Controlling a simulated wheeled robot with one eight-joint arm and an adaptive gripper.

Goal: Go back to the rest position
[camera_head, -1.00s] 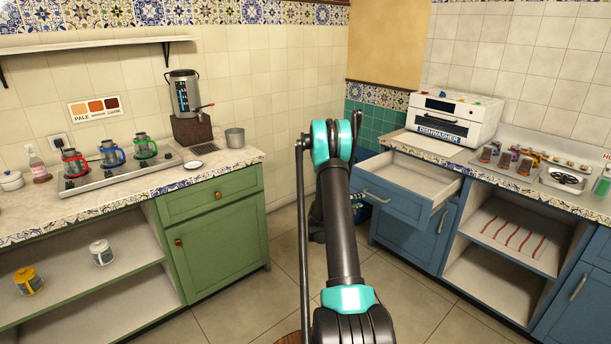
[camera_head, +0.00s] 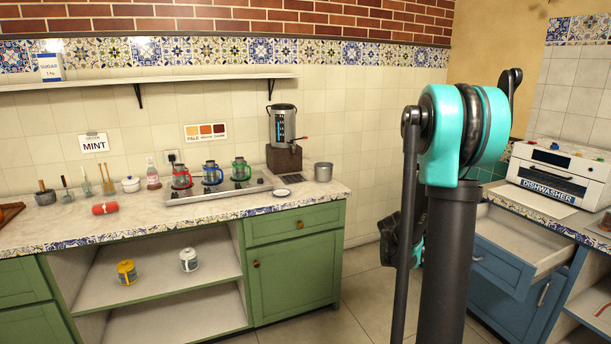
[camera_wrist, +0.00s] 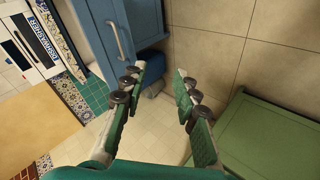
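My gripper (camera_wrist: 159,70) shows in the wrist view with its two fingers apart and nothing between them. In the head view my folded arm stands upright right of centre. A dark part of its far end shows behind the arm link, in front of the wall and floor gap, and the fingertips are hidden there.
An open drawer (camera_head: 505,262) juts from the blue cabinet under the dishwasher (camera_head: 553,176). Floor between the counters is clear.

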